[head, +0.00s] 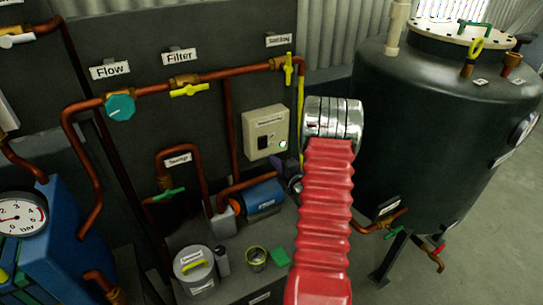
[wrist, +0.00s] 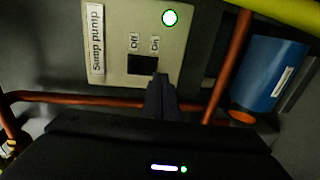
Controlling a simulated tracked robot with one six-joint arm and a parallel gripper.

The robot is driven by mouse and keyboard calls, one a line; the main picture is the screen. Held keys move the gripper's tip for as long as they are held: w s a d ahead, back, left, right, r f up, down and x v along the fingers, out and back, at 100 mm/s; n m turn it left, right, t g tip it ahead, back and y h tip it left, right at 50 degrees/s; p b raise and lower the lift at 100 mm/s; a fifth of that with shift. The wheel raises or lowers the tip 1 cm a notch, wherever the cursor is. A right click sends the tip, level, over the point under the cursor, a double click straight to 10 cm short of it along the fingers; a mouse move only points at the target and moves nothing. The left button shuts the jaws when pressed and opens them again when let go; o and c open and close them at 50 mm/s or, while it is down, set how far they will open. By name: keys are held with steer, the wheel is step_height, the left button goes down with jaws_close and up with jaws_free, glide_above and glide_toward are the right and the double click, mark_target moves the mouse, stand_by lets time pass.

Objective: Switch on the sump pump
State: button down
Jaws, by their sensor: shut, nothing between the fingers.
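The sump pump switch box (head: 265,122) is a cream box on the dark panel. My gripper (head: 279,162) is shut and empty just below the box. In the wrist view its fingertips (wrist: 161,78) are by the rocker's lower right edge; I cannot tell whether they touch.
A blue motor-like cylinder (head: 264,196) is below the box. Copper pipes (head: 228,125) run around it, and a yellow pipe (head: 300,110) passes close on the right. A large dark tank (head: 420,130) stands right of my arm. Cans (head: 194,272) stand on the lower shelf.

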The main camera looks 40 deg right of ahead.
steer(key=s+a+f, duration=0.1)
steer(key=s+a, duration=0.1)
steer(key=s, duration=0.6)
steer(key=shift+a, duration=0.25)
steer(key=shift+f, duration=0.1)
